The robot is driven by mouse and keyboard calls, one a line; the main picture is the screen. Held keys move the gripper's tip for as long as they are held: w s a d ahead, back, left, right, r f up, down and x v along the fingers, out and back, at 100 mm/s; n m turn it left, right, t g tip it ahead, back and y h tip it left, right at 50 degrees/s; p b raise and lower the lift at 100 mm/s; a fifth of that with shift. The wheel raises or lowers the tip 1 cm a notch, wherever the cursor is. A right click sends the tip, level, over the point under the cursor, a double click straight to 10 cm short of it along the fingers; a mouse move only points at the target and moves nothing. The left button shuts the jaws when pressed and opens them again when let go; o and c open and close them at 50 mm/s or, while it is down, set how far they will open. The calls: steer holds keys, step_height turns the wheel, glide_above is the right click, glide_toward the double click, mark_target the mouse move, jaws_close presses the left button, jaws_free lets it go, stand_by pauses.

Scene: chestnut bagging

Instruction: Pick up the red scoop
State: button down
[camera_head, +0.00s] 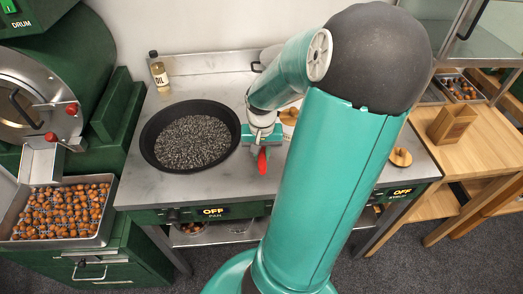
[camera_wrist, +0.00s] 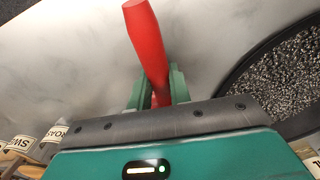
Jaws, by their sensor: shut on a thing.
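The red scoop (camera_head: 262,161) shows as a small red piece below my gripper (camera_head: 264,139) in the head view, over the counter just right of the black pan. In the wrist view its red handle (camera_wrist: 148,45) stands out between the green fingers of my gripper (camera_wrist: 158,92). The gripper is shut on the scoop. The rest of the scoop is hidden behind the gripper body. I cannot tell whether the scoop touches the counter.
A black pan (camera_head: 148,152) of dark pebbles sits left of my gripper. A tray (camera_head: 106,228) of chestnuts is at the left. A wooden box (camera_head: 451,124) stands on the right table. Wooden-lidded items are partly hidden by my arm.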

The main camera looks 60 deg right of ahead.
mark_target(262, 153)
steer(key=shift+r, duration=0.5)
step_height(262, 153, up, 2)
steer(key=shift+r, duration=0.15)
steer(key=s+a+r, duration=0.4)
steer(key=s+r, duration=0.5)
steer(key=s, duration=0.4)
steer(key=shift+s+r, duration=0.25)
steer(key=shift+r, duration=0.05)
steer(key=shift+s+d, duration=0.1)
